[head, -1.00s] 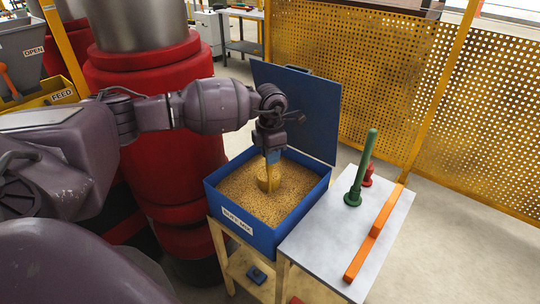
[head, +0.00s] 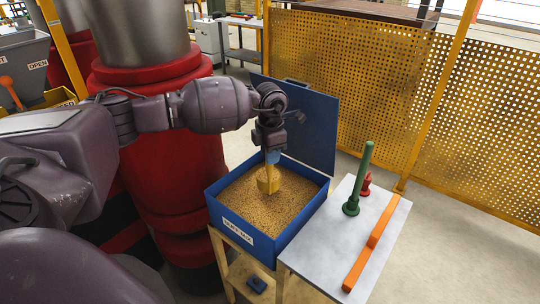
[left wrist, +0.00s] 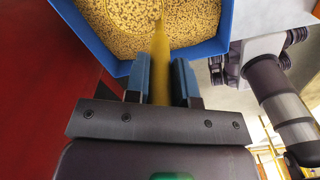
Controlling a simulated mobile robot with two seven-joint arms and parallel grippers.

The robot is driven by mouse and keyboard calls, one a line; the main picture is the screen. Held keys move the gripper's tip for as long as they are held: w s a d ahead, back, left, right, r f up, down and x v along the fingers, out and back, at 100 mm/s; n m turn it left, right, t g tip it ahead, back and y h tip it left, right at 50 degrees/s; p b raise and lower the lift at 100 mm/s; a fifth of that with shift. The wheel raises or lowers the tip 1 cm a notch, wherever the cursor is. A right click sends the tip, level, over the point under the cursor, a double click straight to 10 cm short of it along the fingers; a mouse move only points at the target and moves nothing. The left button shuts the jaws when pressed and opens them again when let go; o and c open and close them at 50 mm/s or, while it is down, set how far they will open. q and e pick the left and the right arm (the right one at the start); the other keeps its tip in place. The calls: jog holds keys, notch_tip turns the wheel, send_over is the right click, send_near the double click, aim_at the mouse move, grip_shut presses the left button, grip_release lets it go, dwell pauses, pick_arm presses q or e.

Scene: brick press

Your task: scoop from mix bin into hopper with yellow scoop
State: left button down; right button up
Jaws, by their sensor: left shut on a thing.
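The blue mix bin (head: 216,212) stands with its lid raised at the back and is filled with tan granular mix (head: 250,208). My left gripper (head: 271,157) is over the bin, pointing down, shut on the handle of the yellow scoop (head: 268,181). The scoop's bowl is at or just above the mix; I cannot tell if it touches. In the left wrist view the yellow handle (left wrist: 160,65) runs between the two blue fingers towards the mix. The grey hopper (head: 25,68) is at the far left, partly cut off.
A side table (head: 325,240) right of the bin holds a green upright tool (head: 360,180), a small red piece (head: 366,185) and an orange bar (head: 372,245). A large red machine (head: 165,150) stands left of the bin. A yellow perforated fence (head: 370,80) is behind.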

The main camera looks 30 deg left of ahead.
pick_arm(q)
jog(key=shift+r+p, duration=0.4)
jog(key=shift+r, duration=0.45)
jog(key=shift+r+p, duration=0.8)
jog(key=shift+r, duration=0.7)
pick_arm(e)
notch_tip(320, 180, up, 2)
jog(key=shift+r, duration=0.2)
jog(key=shift+s+f, duration=0.15)
jog(key=shift+s, duration=0.05)
